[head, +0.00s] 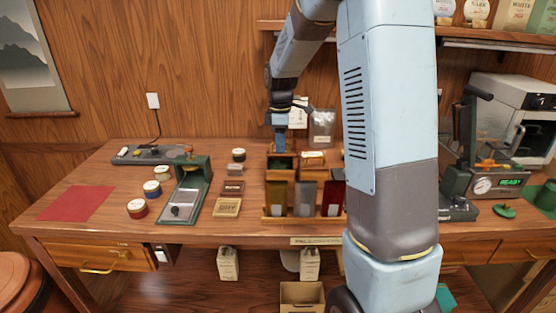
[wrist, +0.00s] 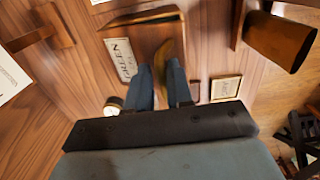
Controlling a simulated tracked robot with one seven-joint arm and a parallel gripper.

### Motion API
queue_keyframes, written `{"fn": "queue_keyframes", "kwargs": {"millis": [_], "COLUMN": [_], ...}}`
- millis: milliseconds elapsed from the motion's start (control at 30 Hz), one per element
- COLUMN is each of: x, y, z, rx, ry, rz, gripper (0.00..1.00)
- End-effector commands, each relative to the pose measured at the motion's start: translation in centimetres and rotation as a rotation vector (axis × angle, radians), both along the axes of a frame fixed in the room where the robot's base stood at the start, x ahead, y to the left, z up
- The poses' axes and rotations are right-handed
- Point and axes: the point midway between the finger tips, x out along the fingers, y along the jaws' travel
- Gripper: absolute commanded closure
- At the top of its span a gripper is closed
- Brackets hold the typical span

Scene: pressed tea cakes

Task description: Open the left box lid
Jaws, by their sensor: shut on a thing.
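The left box (head: 269,165) stands in a row of wooden boxes at the back middle of the bench. Dark green shows inside its top, where it appears at least partly open. My gripper (head: 279,148) points down at this box from above. In the wrist view my gripper (wrist: 160,92) has its two blue fingers close together around a thin brown edge (wrist: 172,55), which looks like the lid. A brown box with a GREEN label (wrist: 121,58) lies just beyond the fingers. The exact lid angle is hard to tell.
The middle box (head: 313,158) sits right beside it, and my arm hides part of the right box. An olive packet (head: 276,196), a grey packet (head: 304,196) and a red packet (head: 333,198) stand in front. A green press (head: 190,190) is left; an oven (head: 515,110) is right.

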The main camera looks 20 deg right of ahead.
Motion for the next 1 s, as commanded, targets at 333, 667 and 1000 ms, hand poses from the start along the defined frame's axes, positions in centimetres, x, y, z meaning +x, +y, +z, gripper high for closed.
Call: {"fn": "queue_keyframes", "kwargs": {"millis": [333, 667, 1000], "x": [0.2, 1.4, 1.7], "y": [-0.1, -0.5, -0.6], "z": [0.0, 1.0, 1.3], "rx": [-0.001, -0.001, -0.001], "ry": [-0.001, -0.001, 0.0], "rz": [-0.001, -0.001, -0.001], "gripper": [0.9, 0.85, 0.87]}}
